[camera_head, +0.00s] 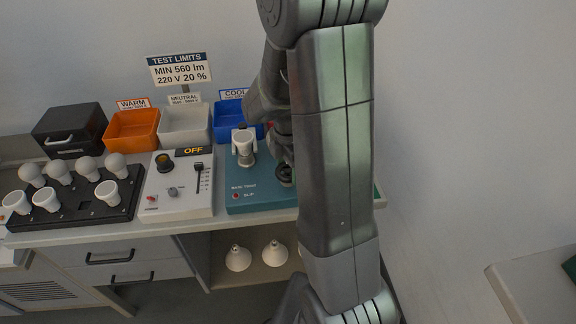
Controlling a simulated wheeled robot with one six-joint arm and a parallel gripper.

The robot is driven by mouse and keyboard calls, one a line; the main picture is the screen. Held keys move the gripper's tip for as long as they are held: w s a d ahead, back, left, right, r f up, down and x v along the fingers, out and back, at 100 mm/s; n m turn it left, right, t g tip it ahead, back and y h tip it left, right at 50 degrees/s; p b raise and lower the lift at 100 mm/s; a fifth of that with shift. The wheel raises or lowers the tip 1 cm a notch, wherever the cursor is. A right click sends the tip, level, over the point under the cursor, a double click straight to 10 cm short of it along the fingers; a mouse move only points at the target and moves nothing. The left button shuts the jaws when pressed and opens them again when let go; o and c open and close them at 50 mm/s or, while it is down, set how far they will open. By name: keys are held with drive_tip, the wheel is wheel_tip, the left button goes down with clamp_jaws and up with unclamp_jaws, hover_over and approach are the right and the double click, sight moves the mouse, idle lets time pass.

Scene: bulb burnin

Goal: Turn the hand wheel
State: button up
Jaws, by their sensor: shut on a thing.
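The teal device (262,199) stands at the right end of the bench, with a small red lamp marked SLIP on its front. A white bulb (243,140) sits upright in a holder on it. The dark hand wheel (286,175) is on the right of the device, partly covered by my arm. My gripper (284,160) points down over the wheel and is shut on it. The fingertips and most of the wheel are hidden, so the exact grip is hard to see.
Left of the device stands a white tester (178,200) reading OFF. A black tray (78,205) holds several bulbs. Orange (133,128), white (184,125) and blue (229,120) bins and a black box (70,130) line the back. Lamp shades (238,259) sit on the shelf below.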

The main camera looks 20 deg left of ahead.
drive_tip(key=shift+m, duration=0.4)
